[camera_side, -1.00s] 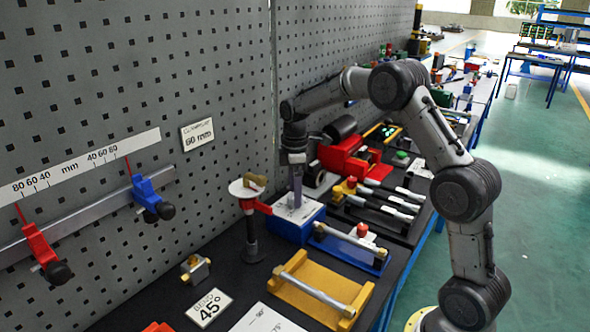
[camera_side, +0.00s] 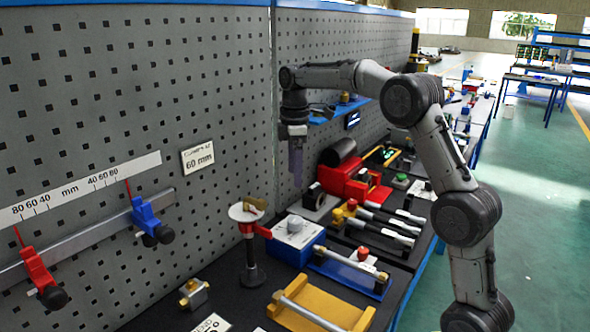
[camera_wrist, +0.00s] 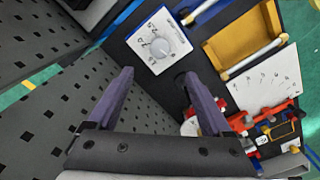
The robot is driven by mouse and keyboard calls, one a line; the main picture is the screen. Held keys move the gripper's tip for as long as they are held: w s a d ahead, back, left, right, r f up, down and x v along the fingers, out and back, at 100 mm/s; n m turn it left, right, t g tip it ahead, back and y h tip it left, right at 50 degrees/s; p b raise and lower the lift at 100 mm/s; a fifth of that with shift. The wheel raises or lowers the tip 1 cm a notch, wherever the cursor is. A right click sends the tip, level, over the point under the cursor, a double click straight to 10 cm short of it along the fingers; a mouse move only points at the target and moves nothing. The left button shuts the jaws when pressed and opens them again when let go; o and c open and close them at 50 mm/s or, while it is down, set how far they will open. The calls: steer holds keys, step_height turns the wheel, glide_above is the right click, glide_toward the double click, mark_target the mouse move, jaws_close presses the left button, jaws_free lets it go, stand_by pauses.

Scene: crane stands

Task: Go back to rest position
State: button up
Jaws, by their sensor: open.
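My gripper (camera_side: 296,160) hangs pointing down in the side view, in the air above the blue box with a white top and a grey knob (camera_side: 296,228). In the wrist view my gripper's two purple fingers (camera_wrist: 158,98) are spread apart with nothing between them. The knob box, with numbers around its dial, also shows in the wrist view (camera_wrist: 158,40), beyond the fingertips and apart from them.
A pegboard wall (camera_side: 140,110) stands close behind my gripper. A round-topped stand with a red lever (camera_side: 250,240) is left of the knob box. A red machine (camera_side: 350,182), a blue fixture (camera_side: 350,268) and a yellow tray (camera_side: 325,305) surround it. The air above is free.

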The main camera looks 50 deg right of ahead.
steer(key=s+a+r+t, duration=0.2)
steer(key=s+a+r, duration=0.25)
steer(key=r, duration=0.25)
steer(key=s+a+r+t, duration=0.1)
steer(key=s+a+r, duration=0.15)
steer(key=s, duration=0.35)
steer(key=s+a+r+t, duration=0.1)
steer(key=s+a, duration=0.3)
steer(key=s, duration=0.2)
steer(key=s+a+f+m+t, duration=0.1)
steer(key=s+a+f+m, duration=0.2)
steer(key=s+f+m, duration=0.6)
steer(key=s+f, duration=0.3)
steer(key=s, duration=0.1)
steer(key=shift+t, duration=0.3)
